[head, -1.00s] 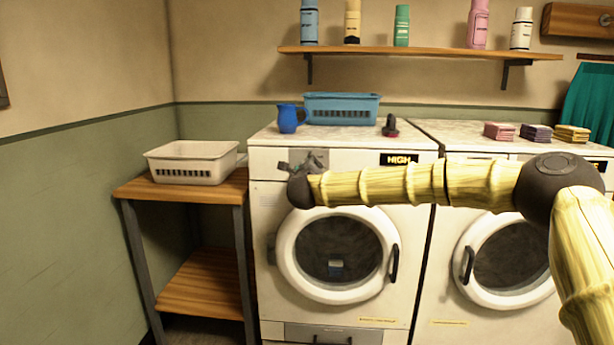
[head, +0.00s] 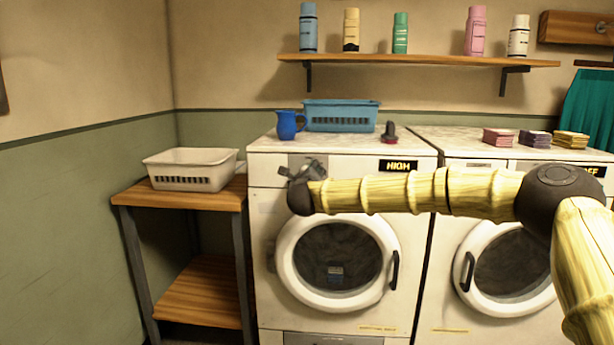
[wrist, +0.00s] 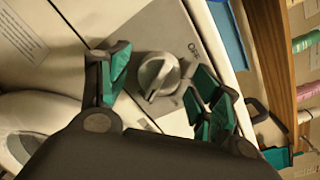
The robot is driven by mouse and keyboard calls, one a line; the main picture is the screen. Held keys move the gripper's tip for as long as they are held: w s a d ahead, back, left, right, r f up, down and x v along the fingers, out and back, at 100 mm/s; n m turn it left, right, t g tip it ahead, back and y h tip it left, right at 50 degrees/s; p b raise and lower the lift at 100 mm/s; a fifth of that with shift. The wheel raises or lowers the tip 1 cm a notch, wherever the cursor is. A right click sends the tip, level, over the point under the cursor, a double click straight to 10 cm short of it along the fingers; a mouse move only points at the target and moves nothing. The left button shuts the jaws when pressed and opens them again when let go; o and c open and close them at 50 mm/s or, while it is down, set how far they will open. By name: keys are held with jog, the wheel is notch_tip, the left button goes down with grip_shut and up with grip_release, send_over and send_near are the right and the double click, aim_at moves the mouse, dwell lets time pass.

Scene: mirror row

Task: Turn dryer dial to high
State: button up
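The left white front-loading machine (head: 265,225) has a lit display (head: 398,165) reading HIGH. Its grey dial panel (head: 308,160) is at the left end of its front. My gripper (head: 303,172) is at that panel and hides the dial in the head view. In the wrist view, the round silver dial (wrist: 158,76) with a raised grip bar sits on the grey panel. My gripper (wrist: 163,72) is open, with its teal-padded fingers on either side of the dial and visible gaps between. I cannot tell which machine is the dryer.
A right machine (head: 447,260) stands beside it, its display (head: 597,171) partly visible as OFF. A blue jug (head: 288,126), blue basket (head: 342,117) and folded cloths (head: 535,138) are on top. A white basket (head: 190,170) sits on a wooden side table (head: 180,198).

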jog(key=s, duration=1.2)
jog(key=shift+d+r, duration=0.25)
jog(key=shift+d, duration=0.1)
